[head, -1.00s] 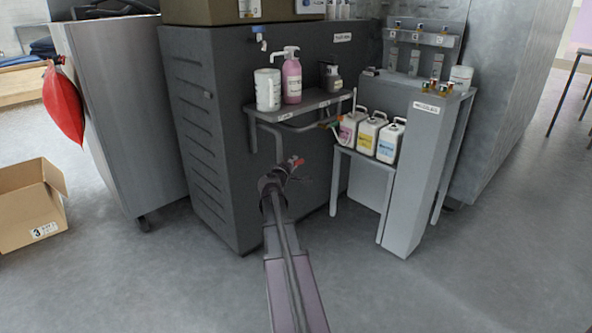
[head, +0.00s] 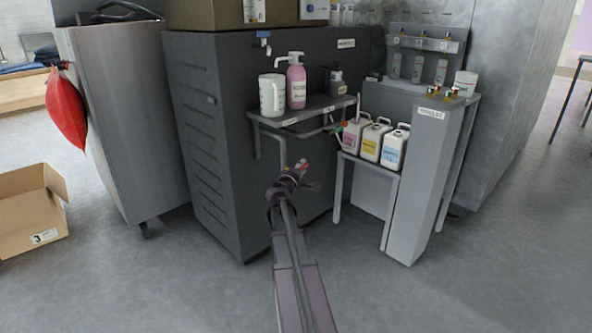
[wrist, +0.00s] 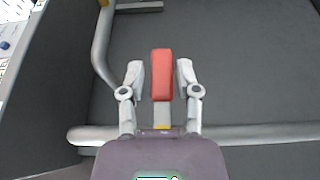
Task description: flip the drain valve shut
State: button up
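The drain valve's red handle (wrist: 161,75) stands between my gripper's two fingers (wrist: 160,78) in the wrist view, with a thin gap visible on each side. My gripper is open around it, not closed on it. The handle's grey stem and a yellow band show below it, near a horizontal silver pipe (wrist: 250,133). In the head view, the red handle (head: 303,166) is a small patch at the end of my gripper (head: 296,178), in front of the dark washer cabinet (head: 225,130). My gripper partly hides the valve body there.
A shelf (head: 318,107) with a white tub and bottles sits above my gripper. White canisters (head: 370,142) stand on a low stand to the right. A vertical silver pipe (wrist: 102,45) rises at left in the wrist view. Open floor lies in front.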

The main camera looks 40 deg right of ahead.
jog(key=shift+w+a, duration=0.15)
jog(key=shift+w, duration=0.05)
jog(key=shift+a, duration=0.15)
jog(key=v, duration=1.1)
jog(key=shift+s+a, duration=0.2)
jog(key=shift+a, duration=0.1)
jog(key=shift+r, duration=0.1)
dwell(0.4)
